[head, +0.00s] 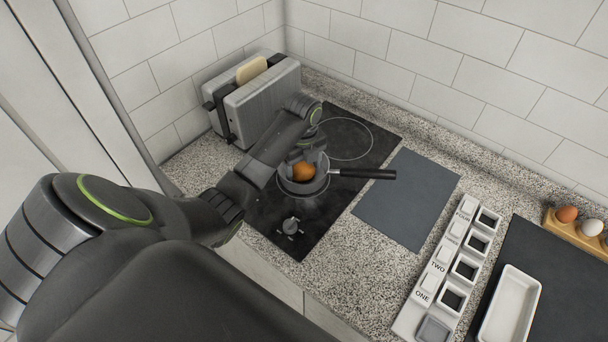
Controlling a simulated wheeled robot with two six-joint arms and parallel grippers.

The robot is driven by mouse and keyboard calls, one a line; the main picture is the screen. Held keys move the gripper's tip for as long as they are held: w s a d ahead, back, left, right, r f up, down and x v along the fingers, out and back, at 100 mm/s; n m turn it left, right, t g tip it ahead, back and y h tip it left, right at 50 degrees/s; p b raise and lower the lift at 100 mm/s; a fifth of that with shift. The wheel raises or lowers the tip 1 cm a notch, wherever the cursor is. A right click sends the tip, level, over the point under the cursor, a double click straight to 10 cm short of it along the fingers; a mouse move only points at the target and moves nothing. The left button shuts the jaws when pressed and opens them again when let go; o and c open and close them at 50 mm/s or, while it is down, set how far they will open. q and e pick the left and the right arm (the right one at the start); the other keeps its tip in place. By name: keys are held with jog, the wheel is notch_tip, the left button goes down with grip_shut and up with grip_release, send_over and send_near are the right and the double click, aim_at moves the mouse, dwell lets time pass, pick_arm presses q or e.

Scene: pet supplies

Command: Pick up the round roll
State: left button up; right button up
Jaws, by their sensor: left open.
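A round orange-brown roll (303,172) sits in a small dark pan (311,187) on the black cooktop. The pan's handle points right. My left gripper (304,164) reaches in from the left and is at the pan, right over the roll. Its jaws are open, and the roll shows between or just below the fingers. Whether a finger touches the roll cannot be told. My right gripper is out of view.
A toaster (262,105) with a bread slice stands behind my left arm. A grey mat (407,198) lies right of the cooktop (350,120). Further right are a white labelled panel (434,272), a white tray (533,287) and eggs (567,213) in a wooden holder.

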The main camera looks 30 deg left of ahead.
pick_arm(q)
jog(key=shift+f, duration=0.1)
jog(key=shift+s, duration=0.1)
jog(key=shift+c, duration=2.1)
jog(key=c, duration=0.3)
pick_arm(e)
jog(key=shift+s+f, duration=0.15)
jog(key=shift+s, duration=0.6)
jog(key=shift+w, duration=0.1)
